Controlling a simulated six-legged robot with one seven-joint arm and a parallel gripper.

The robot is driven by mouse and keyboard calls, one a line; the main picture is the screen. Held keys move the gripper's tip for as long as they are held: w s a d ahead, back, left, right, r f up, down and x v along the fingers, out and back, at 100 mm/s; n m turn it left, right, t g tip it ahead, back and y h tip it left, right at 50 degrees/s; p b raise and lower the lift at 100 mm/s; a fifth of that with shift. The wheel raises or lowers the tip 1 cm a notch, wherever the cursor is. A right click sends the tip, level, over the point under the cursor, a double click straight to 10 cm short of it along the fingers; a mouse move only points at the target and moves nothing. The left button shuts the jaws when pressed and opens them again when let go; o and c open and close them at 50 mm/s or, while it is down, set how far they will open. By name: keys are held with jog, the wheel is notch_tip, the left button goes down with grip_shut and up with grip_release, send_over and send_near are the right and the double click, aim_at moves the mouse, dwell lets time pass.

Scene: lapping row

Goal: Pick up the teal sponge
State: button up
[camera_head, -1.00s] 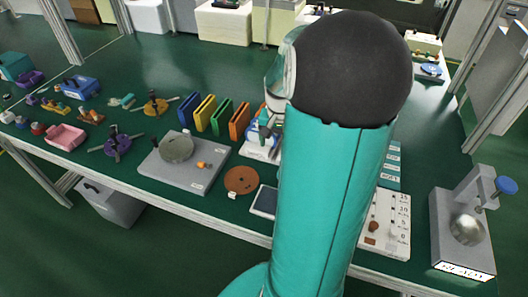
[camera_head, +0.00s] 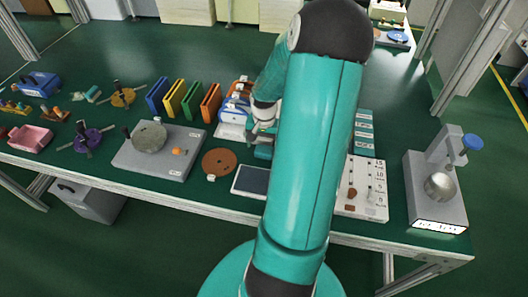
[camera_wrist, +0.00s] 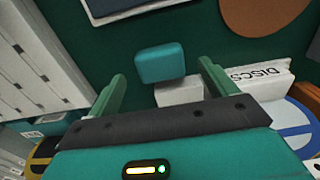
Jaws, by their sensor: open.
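The teal sponge (camera_wrist: 160,63) is a small rounded block in the wrist view, lying between and slightly beyond my finger ends. A small white block (camera_wrist: 180,93) sits beside it on the gripper side. My gripper (camera_wrist: 162,74) is open, with one green finger on each side and a visible gap to the sponge. In the head view the sponge (camera_head: 263,152) shows partly, just left of my arm, below my gripper (camera_head: 262,136). My arm hides the table right behind it.
A brown disc (camera_head: 220,162) and a dark tablet (camera_head: 251,180) lie close by. The rack labelled DISCS (camera_wrist: 262,82) stands near the right finger. A numbered white board (camera_head: 361,190) and a grey press (camera_head: 435,190) are to the right. Coloured upright plates (camera_head: 190,98) stand left.

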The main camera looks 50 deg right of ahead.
aim_at(264, 149)
notch_tip(264, 149, down, 4)
jog(key=shift+r, duration=0.2)
jog(key=shift+c, duration=0.3)
jog(key=c, duration=1)
jog(key=shift+r, duration=0.2)
